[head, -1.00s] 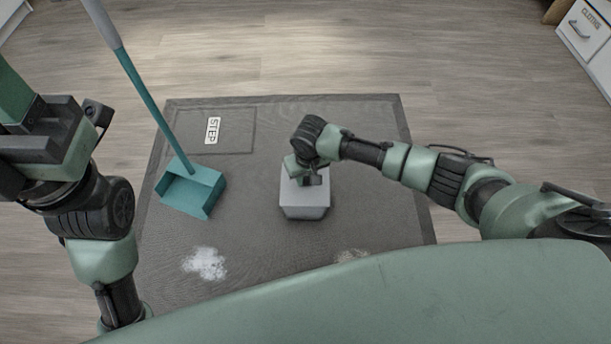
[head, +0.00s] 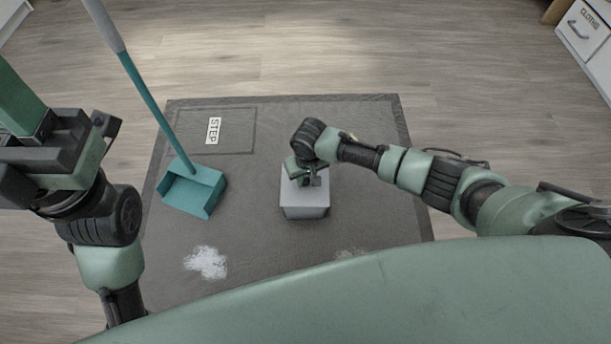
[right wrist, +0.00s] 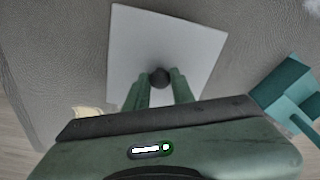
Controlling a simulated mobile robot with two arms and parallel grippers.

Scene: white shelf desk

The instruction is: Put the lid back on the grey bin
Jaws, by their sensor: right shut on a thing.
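The grey bin (head: 304,213) stands on the dark mat, seen from above, with only a strip of its front side showing. The pale grey square lid (head: 317,195) lies over its top, and fills the middle of the right wrist view (right wrist: 150,45). My right gripper (head: 308,178) is shut on the lid's dark round knob (right wrist: 159,77). The lid looks level and roughly lined up with the bin; whether it sits fully down I cannot tell. My left gripper (head: 50,155) is at the left edge, away from the bin, its fingers not clear.
A teal dustpan (head: 194,190) with a long handle stands left of the bin. White powder (head: 206,262) lies on the mat (head: 270,265), with a fainter patch (head: 350,253) at front right. A drawer unit (head: 586,35) stands far right. A yellowish object (right wrist: 92,112) is partly hidden.

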